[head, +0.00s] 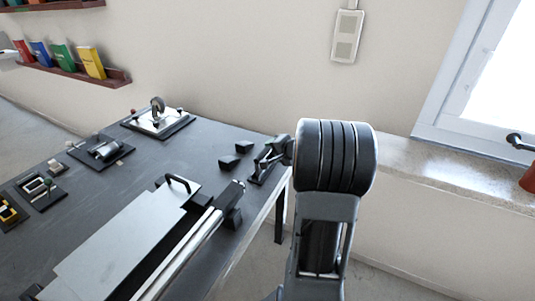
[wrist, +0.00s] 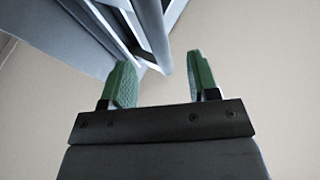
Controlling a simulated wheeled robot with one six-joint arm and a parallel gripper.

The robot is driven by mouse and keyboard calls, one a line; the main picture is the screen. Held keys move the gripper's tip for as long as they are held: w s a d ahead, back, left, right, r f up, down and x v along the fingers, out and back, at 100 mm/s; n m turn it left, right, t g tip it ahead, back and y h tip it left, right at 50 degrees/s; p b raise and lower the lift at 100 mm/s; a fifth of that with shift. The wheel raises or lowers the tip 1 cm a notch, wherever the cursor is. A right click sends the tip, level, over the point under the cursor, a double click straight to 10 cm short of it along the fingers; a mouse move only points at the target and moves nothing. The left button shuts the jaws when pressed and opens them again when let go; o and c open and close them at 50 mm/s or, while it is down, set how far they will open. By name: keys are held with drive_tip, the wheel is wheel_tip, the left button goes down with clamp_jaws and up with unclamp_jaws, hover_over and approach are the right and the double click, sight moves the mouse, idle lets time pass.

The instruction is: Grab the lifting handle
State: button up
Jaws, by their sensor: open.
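A black arched handle (head: 178,183) stands on the far end of a flat grey plate (head: 125,240) on the dark table in the head view; it looks like the lifting handle. My gripper (wrist: 160,72) shows two green fingers in the wrist view, spread apart with nothing between them. In the head view, a small dark green part beside my arm, at the table's right edge, seems to be my gripper (head: 264,165). It is right of the handle and apart from it. I cannot make out the handle in the wrist view.
Pale rails (head: 180,255) run along the plate's right side. Small black blocks (head: 229,161) lie near the table's far right. Several fixtures, including a black cylinder piece (head: 103,148), stand at the left. A window sill (head: 450,180) is on the right.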

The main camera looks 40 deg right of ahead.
sight(267, 150)
drive_tip(key=shift+p+x, duration=0.3)
drive_tip(key=shift+x, duration=2.8)
drive_tip(key=shift+f, duration=0.1)
clamp_jaws()
